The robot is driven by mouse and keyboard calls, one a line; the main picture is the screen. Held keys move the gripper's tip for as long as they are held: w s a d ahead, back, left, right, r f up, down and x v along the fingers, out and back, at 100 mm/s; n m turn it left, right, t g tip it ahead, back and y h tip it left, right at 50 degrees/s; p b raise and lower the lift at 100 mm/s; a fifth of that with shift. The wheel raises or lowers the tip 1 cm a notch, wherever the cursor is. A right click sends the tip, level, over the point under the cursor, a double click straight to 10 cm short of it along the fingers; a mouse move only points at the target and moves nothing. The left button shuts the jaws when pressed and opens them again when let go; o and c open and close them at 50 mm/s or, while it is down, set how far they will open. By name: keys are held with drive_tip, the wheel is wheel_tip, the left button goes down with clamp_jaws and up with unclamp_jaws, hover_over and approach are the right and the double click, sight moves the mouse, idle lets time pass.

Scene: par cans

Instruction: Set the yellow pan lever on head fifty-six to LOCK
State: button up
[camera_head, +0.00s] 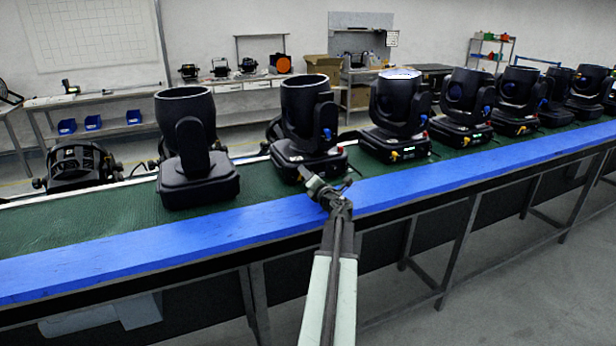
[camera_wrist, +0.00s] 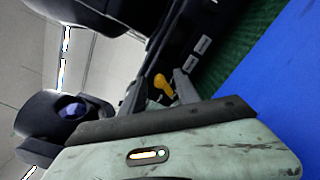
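A yellow lever (camera_wrist: 163,86) shows in the wrist view on the dark base of a moving-head light. Two small pale labels (camera_wrist: 198,54) sit beside it; their text is too small to read. My gripper (camera_wrist: 160,90) has its two fingers apart, one on each side of the lever in the picture; I cannot tell whether either touches it. In the head view my gripper (camera_head: 328,190) is at the front of a black moving-head light (camera_head: 310,118). Its number is not readable, and its lever is not discernible there, near my gripper.
More black lights stand in a row on the green bench top (camera_head: 110,215), one to the left (camera_head: 187,140) and several to the right (camera_head: 397,110). A blue strip (camera_head: 150,250) runs along the front edge. The floor in front is clear at the right.

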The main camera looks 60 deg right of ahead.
drive_tip(key=v, duration=0.8)
drive_tip(key=shift+w, duration=0.1)
